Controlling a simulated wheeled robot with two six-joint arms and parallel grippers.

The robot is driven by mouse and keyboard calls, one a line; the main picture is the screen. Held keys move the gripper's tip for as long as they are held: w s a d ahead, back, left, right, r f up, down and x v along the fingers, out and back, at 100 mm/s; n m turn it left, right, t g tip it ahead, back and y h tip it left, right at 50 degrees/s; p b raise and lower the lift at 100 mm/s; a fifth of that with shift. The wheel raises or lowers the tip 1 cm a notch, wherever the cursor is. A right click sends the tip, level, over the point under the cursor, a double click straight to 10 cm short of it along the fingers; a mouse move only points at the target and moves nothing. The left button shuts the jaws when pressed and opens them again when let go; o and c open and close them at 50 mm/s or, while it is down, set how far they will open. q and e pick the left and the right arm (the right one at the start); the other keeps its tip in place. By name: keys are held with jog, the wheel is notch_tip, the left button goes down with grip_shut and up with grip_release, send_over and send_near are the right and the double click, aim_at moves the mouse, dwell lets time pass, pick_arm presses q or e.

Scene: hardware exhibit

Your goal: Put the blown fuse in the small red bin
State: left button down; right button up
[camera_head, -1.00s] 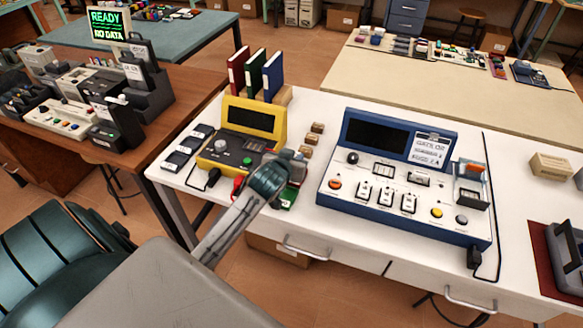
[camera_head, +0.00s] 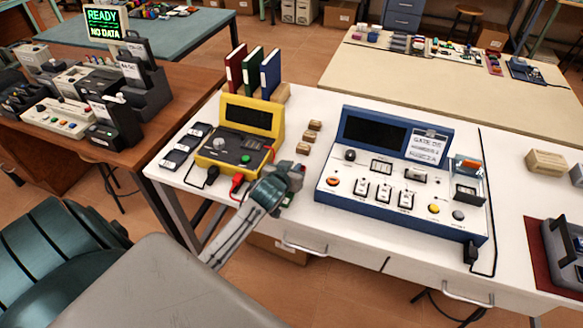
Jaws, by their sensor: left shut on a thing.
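My left gripper (camera_head: 293,174) is at the front edge of the white bench, between the yellow tester (camera_head: 240,131) and the blue-framed test panel (camera_head: 400,178). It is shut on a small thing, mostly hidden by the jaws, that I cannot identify. I cannot make out the blown fuse or the small red bin for certain. My right gripper is not in view.
Several small tan blocks (camera_head: 308,137) stand between the tester and the panel. Red, green and blue binders (camera_head: 253,73) stand behind the tester. Black devices (camera_head: 185,145) lie left of it. A dark red mat (camera_head: 541,263) is at the right. The long beige table (camera_head: 430,95) behind has clear room.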

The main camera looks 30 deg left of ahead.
pick_arm(q)
jog(key=shift+s+f, duration=0.25)
jog(key=shift+f, duration=0.45)
jog(key=c, duration=1.6)
grip_release()
jog(key=shift+d+f, duration=0.1)
jog(key=shift+f, duration=0.05)
jog(key=shift+r, duration=0.35)
jog(key=shift+s+d+r, duration=0.1)
jog(key=shift+s+r, duration=0.05)
jog(key=shift+s, duration=0.05)
jog(key=v, duration=0.5)
jog(key=r+b+v, duration=0.1)
jog(key=v, duration=0.5)
